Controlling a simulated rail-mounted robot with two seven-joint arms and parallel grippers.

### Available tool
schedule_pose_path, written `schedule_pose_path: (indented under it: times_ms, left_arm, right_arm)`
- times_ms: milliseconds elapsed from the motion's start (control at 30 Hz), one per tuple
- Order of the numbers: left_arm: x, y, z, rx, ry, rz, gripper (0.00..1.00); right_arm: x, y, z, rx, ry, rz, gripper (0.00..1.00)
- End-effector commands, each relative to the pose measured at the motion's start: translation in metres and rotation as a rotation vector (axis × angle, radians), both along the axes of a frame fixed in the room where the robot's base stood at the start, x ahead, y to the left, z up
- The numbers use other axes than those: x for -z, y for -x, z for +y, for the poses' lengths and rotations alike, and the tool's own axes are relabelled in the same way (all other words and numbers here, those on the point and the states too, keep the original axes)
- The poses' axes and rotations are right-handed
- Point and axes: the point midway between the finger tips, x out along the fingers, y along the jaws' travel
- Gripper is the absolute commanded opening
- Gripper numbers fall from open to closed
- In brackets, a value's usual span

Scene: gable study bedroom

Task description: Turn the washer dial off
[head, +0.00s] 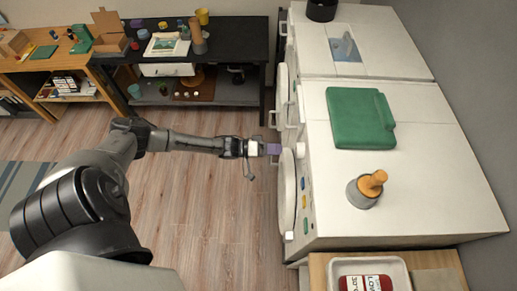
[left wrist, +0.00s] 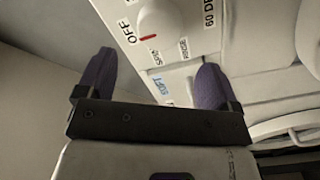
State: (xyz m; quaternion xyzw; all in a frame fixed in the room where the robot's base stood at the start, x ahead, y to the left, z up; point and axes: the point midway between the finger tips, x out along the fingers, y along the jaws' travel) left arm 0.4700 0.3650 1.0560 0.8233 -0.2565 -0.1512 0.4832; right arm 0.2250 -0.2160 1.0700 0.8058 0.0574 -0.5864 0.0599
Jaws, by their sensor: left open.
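The white washer (head: 420,190) stands at the right with its front facing left. Its white dial (head: 300,150) sticks out of the front, near the top edge. In the left wrist view the dial (left wrist: 165,16) is cut off by the top edge. My left gripper (head: 272,149) is just left of the dial in the head view. Its purple fingers (left wrist: 155,62) are open and empty, spread below the dial in the wrist view. My right gripper is in neither view.
A green folded cloth (head: 360,117) and a grey pot with an orange top (head: 367,189) sit on the washer. A second white machine (head: 360,45) adjoins it behind. A dark desk (head: 235,45) stands at the back. The wooden floor (head: 200,200) left of the washer is clear.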

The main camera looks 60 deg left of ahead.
Motion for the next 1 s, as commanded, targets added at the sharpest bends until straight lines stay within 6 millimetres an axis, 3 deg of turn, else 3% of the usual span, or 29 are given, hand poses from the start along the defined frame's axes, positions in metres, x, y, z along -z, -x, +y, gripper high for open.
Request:
schedule_pose_path:
  times_ms: [200,400,1000]
  left_arm:
    - [0.002,0.033,0.022,0.0,-0.001,0.004,0.86]
    - [0.001,0.049,0.034,0.0,-0.001,0.001,0.86]
    - [0.0,0.055,0.038,0.0,0.0,0.0,0.86]
  right_arm:
    - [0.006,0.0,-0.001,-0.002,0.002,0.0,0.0]
    - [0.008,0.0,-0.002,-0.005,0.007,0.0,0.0]
    - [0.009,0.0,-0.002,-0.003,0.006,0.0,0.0]
